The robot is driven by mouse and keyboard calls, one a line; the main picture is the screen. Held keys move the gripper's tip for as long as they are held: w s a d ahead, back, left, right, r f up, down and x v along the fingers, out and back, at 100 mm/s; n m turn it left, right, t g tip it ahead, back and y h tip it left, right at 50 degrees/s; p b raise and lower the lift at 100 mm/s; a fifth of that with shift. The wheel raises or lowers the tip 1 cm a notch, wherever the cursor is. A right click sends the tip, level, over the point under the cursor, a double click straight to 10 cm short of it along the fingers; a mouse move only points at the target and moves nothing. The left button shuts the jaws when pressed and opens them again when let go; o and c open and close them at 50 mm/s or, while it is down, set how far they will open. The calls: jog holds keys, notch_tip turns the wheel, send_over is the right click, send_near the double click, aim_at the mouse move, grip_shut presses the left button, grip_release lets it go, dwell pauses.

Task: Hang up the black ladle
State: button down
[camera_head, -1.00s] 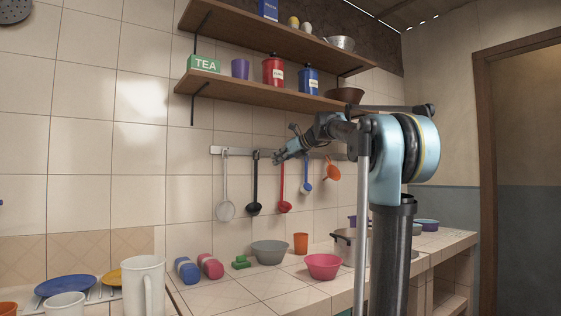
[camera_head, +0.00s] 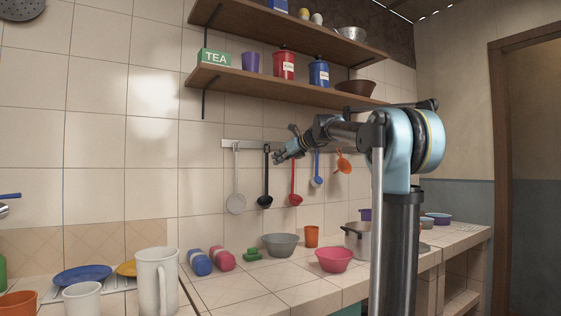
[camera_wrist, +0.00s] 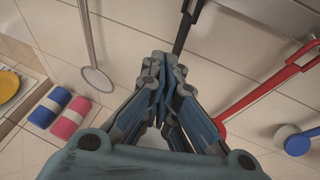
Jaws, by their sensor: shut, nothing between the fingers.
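The black ladle (camera_head: 266,182) hangs upright on the wall rail (camera_head: 233,144), second from the left, with its bowl at the bottom. Its dark handle (camera_wrist: 188,24) shows at the top of the wrist view, just beyond the fingers. My gripper (camera_head: 279,157) is beside the upper part of the ladle, slightly right of its handle in the head view. In the wrist view my gripper (camera_wrist: 161,62) has its fingertips together and empty. I cannot tell whether the fingertips touch the handle. The ladle's bowl is out of the wrist view.
A grey-white ladle (camera_head: 236,204) hangs to the left; a red ladle (camera_head: 294,199), a blue ladle (camera_head: 317,181) and an orange funnel-like utensil (camera_head: 343,162) hang to the right. Shelves (camera_head: 275,87) are above. Bowls, a pot (camera_head: 357,240) and cups stand on the counter below.

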aim_at(265, 161)
jog(key=shift+w+a, duration=0.65)
jog(key=shift+w, duration=0.3)
jog(key=shift+w+a, duration=0.65)
jog(key=shift+w, duration=0.35)
jog(key=shift+w+a, duration=0.65)
jog(key=shift+w, duration=0.3)
dwell(2.1)
jog(key=shift+s+d, duration=0.55)
jog(key=shift+s, duration=0.25)
dwell(2.2)
